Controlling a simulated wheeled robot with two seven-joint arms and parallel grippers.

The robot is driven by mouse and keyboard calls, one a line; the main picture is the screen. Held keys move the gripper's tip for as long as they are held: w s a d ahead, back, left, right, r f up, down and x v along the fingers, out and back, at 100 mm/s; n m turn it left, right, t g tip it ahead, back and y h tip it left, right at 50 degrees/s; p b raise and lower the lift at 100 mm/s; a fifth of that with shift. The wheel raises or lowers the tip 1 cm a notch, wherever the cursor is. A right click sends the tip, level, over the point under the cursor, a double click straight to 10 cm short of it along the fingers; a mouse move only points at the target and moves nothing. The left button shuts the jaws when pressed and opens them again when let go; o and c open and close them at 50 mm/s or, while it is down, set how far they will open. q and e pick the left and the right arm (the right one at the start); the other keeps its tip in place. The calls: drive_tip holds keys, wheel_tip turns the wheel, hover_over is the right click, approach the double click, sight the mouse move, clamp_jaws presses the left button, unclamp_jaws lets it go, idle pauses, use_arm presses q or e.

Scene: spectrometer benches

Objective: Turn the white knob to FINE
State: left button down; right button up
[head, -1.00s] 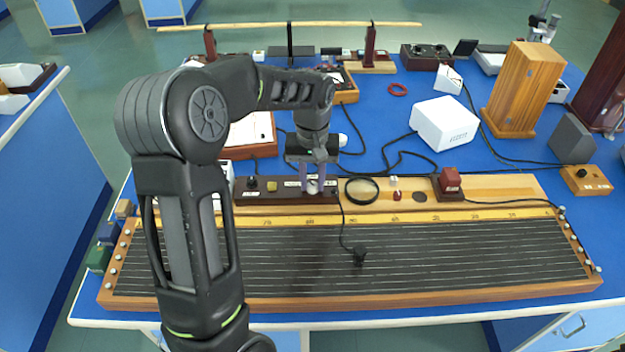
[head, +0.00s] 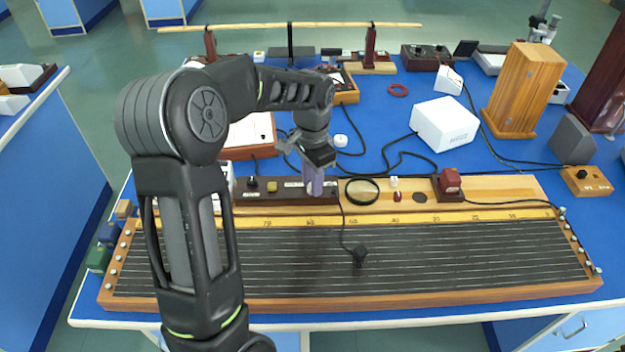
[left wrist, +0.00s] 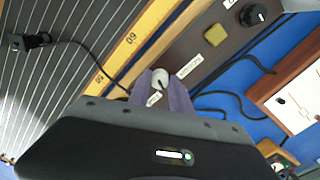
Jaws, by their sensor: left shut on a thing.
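The white knob (left wrist: 160,77) sits on a dark brown panel (left wrist: 205,40) with small white labels beside it, seen in the left wrist view. Their lettering is too small to read surely. My left gripper (left wrist: 163,88) is shut on the knob, with one purple finger on each side of it. In the head view my left gripper (head: 315,188) points down at the right part of the panel, and its fingers hide the knob. My right gripper is not in view.
A black knob (left wrist: 253,14) and a yellow square button (left wrist: 215,34) share the panel. The wire board (head: 300,302) lies in front, and a white box (head: 445,123) stands behind right.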

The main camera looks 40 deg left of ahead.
use_arm(q)
drive_tip(key=m, duration=0.3)
drive_tip(key=shift+m, duration=0.3)
drive_tip(key=m, duration=0.4)
drive_tip(key=shift+p, duration=0.3)
drive_tip(key=c, duration=1.2)
unclamp_jaws()
drive_tip(key=shift+o, duration=0.2)
drive_tip(key=shift+r+b, duration=0.4)
drive_tip(key=shift+r, duration=3.55)
drive_tip(key=shift+f, duration=0.1)
